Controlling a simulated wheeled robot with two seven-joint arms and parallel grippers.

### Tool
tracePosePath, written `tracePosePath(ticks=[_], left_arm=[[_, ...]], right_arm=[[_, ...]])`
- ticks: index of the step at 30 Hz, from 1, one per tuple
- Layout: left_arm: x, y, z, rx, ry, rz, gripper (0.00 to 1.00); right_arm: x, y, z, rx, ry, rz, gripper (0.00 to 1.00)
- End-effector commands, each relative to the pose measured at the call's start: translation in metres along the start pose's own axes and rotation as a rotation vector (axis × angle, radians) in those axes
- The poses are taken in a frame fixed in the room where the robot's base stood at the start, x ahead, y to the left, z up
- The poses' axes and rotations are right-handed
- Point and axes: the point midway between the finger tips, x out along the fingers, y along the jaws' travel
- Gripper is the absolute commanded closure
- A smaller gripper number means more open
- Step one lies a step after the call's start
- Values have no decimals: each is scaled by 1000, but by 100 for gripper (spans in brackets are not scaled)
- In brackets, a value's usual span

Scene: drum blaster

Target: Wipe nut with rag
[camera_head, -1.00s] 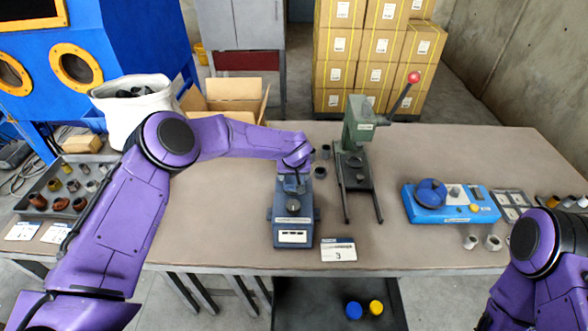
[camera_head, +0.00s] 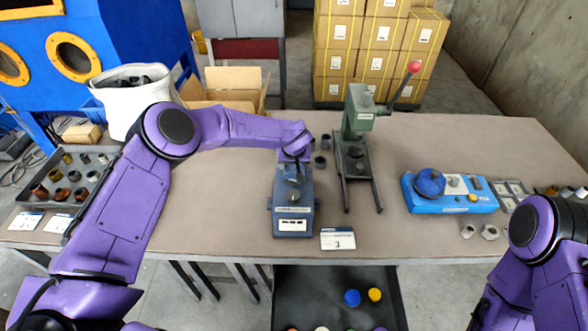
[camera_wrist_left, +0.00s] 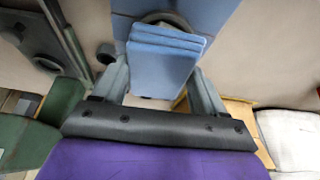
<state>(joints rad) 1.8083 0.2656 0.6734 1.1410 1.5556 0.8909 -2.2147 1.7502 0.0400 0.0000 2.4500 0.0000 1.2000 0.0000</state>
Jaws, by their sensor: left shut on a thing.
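My left gripper (camera_head: 293,174) is over the back part of a blue-grey bench fixture (camera_head: 292,226). In the left wrist view its two grey fingers (camera_wrist_left: 160,80) are shut on a folded blue rag (camera_wrist_left: 165,62), which looks like a layered pad. A dark round part, seemingly the nut (camera_head: 293,197), sits on top of the fixture. In the left wrist view a dark ring (camera_wrist_left: 166,18) shows partly behind the rag. I cannot tell whether the rag touches it. My right arm is at the lower right, but its gripper is out of view.
A green press (camera_head: 358,125) with a red-knobbed lever stands right of the fixture. A blue device (camera_head: 450,205) is farther right. A label card (camera_head: 338,239) lies in front. A parts tray (camera_head: 70,180) and a white bin (camera_head: 130,85) are left. A dark tray (camera_head: 330,285) is below the table edge.

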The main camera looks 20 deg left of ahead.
Motion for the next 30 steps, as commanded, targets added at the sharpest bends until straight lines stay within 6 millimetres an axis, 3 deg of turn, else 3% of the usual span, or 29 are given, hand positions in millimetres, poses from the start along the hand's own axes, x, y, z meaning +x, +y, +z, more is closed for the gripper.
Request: tracePosePath(ticks=[6,16,30], left_arm=[[8,0,-13,-1,0,0,53],[5,0,-14,1,-1,0,53],[-11,0,19,0,-1,0,53]], right_arm=[[10,-1,4,0,0,0,57],[8,-1,3,0,0,0,57],[-18,2,-7,0,0,0,57]])
